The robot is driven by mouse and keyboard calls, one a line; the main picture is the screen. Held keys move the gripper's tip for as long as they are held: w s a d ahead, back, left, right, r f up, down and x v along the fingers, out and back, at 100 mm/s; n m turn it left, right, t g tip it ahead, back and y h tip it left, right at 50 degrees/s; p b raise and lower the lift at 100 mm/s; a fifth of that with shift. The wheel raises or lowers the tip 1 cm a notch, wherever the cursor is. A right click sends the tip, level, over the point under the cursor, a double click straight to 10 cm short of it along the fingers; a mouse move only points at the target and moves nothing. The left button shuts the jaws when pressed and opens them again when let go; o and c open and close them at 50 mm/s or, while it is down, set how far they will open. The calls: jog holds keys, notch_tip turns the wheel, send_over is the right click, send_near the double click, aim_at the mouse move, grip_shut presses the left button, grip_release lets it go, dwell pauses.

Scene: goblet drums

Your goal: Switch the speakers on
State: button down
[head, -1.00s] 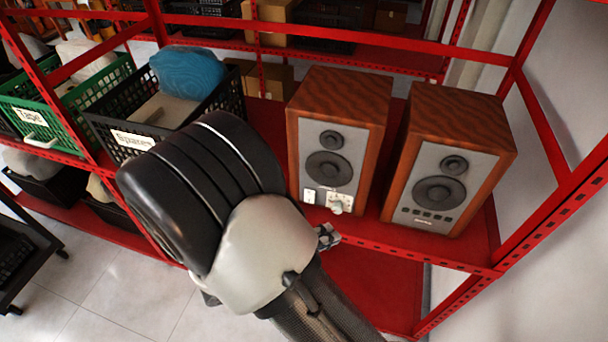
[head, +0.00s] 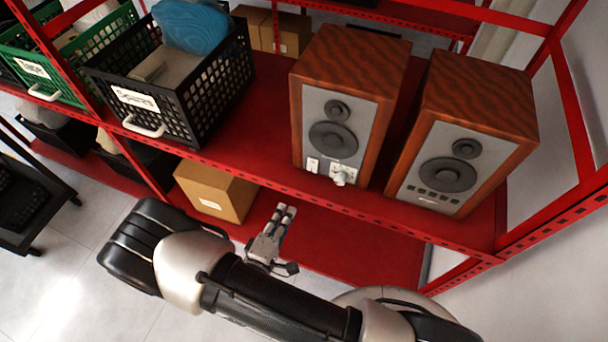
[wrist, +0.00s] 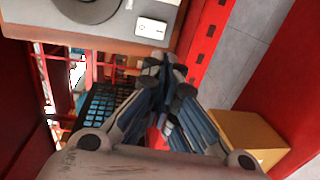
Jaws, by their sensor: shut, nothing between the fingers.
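Two wood-cased speakers with grey fronts stand side by side on the red shelf. The left speaker (head: 347,105) has a small white switch plate (head: 313,165) and a pale knob (head: 340,177) low on its front. The right speaker (head: 463,130) has a row of small dark buttons (head: 435,195). My gripper (head: 287,210) is shut and empty, in front of and below the shelf edge, lower left of the left speaker. In the wrist view my fingertips (wrist: 168,66) meet just below the switch plate (wrist: 150,28) in the picture, apparently apart from it.
A black crate (head: 190,115) stands left of the speakers, with a green crate (head: 75,65) further left. A cardboard box (head: 215,190) sits on the lower shelf beside my gripper. The red shelf edge (head: 385,213) runs below the speakers.

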aim_at(308, 169)
jog(key=b+x, duration=0.1)
jog(key=x, duration=1.3)
jog(key=shift+w+d, duration=0.1)
